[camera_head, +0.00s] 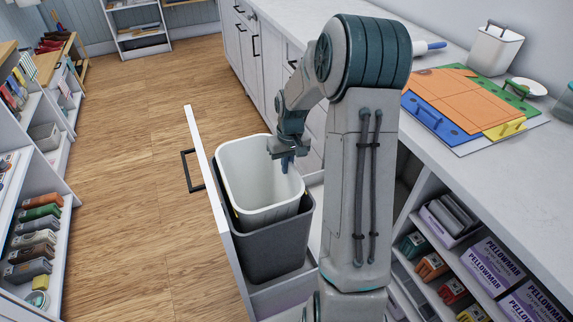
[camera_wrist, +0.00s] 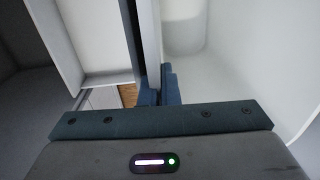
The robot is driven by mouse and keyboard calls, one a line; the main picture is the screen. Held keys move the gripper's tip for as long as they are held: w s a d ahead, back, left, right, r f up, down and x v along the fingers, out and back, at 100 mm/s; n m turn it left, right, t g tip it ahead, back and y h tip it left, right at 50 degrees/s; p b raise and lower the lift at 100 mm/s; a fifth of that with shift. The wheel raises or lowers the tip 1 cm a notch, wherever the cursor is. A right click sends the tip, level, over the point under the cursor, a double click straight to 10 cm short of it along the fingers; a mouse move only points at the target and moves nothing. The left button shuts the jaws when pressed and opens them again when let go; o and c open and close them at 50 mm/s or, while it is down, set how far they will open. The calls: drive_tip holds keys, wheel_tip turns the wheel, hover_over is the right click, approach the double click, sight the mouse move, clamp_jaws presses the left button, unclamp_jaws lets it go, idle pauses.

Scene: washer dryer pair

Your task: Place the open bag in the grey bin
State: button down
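The open bag (camera_head: 258,195) is white, stiff-looking and open at the top. It sits partly inside the dark grey bin (camera_head: 270,255), with its rim above the bin's rim. The bin stands in a pulled-out drawer. My gripper (camera_head: 287,164) is at the bag's right rim in the head view, pointing down. In the wrist view the blue fingers (camera_wrist: 160,90) appear closed on the thin rim, with the bag's pale inside (camera_wrist: 235,60) to the right. The bag's bottom is hidden in the head view.
The drawer front (camera_head: 208,170) with a dark handle stands out over the wooden floor (camera_head: 130,180). A white counter (camera_head: 440,100) holds an orange toolbox-like board and a white container. Shelves stand at left (camera_head: 50,190) and lower right (camera_head: 450,270).

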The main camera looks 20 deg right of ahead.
drive_tip(key=shift+f, duration=0.4)
drive_tip(key=c, duration=1.7)
unclamp_jaws()
wheel_tip(320, 180, up, 12)
drive_tip(key=p, duration=0.2)
drive_tip(key=s+a+r, duration=0.1)
drive_tip(key=s+a, duration=0.2)
drive_tip(key=s, duration=0.4)
drive_tip(key=s+a+r+t, duration=0.1)
drive_tip(key=s+a, duration=0.3)
drive_tip(key=s, duration=0.4)
drive_tip(key=s+a+r+t, duration=0.1)
drive_tip(key=s+a+r, duration=0.2)
drive_tip(key=s, duration=0.4)
drive_tip(key=shift+s+a+r+h, duration=0.25)
drive_tip(key=shift+a+h, duration=0.05)
drive_tip(key=shift+a, duration=0.2)
